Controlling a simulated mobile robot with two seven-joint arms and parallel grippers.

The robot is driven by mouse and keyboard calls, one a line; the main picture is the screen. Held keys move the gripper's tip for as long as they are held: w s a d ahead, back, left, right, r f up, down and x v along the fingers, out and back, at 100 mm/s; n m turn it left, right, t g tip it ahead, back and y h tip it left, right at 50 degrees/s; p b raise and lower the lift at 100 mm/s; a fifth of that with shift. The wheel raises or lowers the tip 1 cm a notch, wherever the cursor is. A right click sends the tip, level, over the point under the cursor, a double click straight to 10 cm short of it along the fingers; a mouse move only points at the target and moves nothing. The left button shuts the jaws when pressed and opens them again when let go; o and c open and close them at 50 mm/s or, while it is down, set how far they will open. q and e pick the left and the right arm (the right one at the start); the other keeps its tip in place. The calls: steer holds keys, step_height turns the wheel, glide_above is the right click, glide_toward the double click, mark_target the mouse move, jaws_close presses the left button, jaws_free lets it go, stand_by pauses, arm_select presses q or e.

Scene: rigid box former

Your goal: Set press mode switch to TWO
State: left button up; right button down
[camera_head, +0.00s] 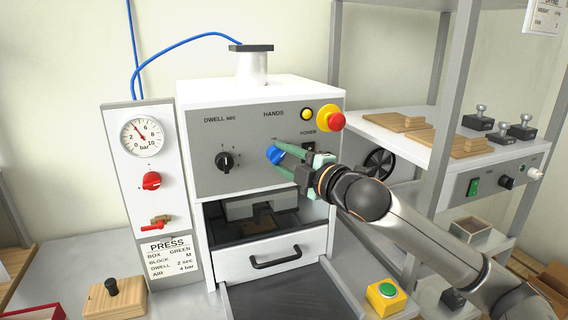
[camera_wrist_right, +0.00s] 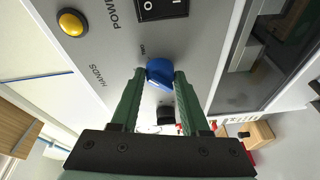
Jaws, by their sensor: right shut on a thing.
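The press (camera_head: 310,92) is a white cabinet with a grey front panel. The mode switch is a blue knob (camera_head: 272,154) under the word HANDS on that panel. It also shows in the right wrist view (camera_wrist_right: 160,71). My right gripper (camera_head: 277,157) has its green fingers on either side of the knob and is shut on it. In the wrist view the fingertips touch the knob's two sides. My left gripper is out of view.
A black dwell knob (camera_head: 224,161) is left of the blue knob. A yellow lamp (camera_head: 306,114), a red stop button (camera_head: 330,118) and a black power switch (camera_wrist_right: 162,8) are close by. A drawer (camera_head: 272,262) is below.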

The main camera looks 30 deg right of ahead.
steer(key=shift+f+m+t+b, duration=0.15)
steer(key=shift+m+t+b, duration=0.35)
steer(key=shift+m, duration=1)
steer(key=shift+c, duration=2)
jaws_free()
